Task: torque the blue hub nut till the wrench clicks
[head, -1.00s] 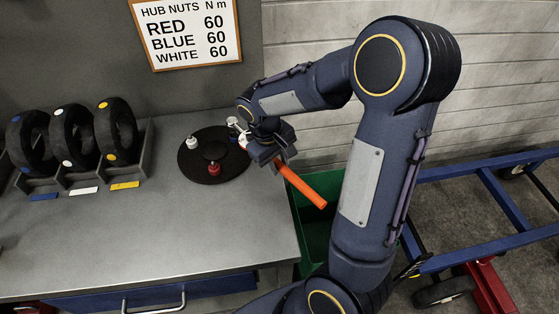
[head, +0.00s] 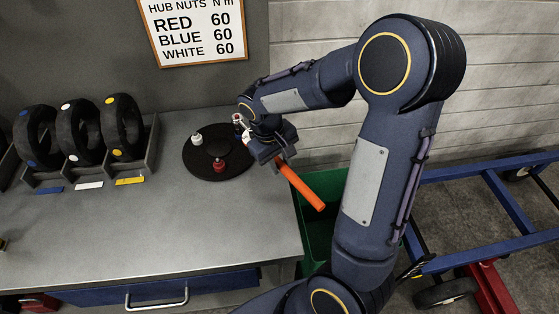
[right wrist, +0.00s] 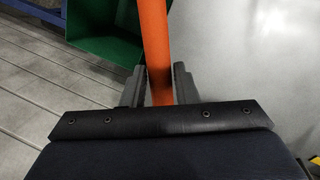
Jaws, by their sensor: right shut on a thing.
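My right gripper (head: 279,157) is shut on the orange handle (head: 303,188) of the wrench, which slants down to the right past the bench edge. In the right wrist view the handle (right wrist: 156,45) runs between the two fingers. The wrench's head end is mostly hidden by my gripper and wrist, at the right side of the dark round hub (head: 205,174). A white nut (head: 197,140) and a red nut (head: 219,166) stand on the hub. I cannot make out the blue nut; small white and red parts show beside my wrist. My left gripper is not in view.
Tyres with coloured dots stand in a rack (head: 150,145) at the left, with coloured labels in front. A green bin (head: 318,235) stands beside the bench's right edge. A sign (head: 195,32) lists 60 for red, blue and white. The bench front (head: 190,225) is clear.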

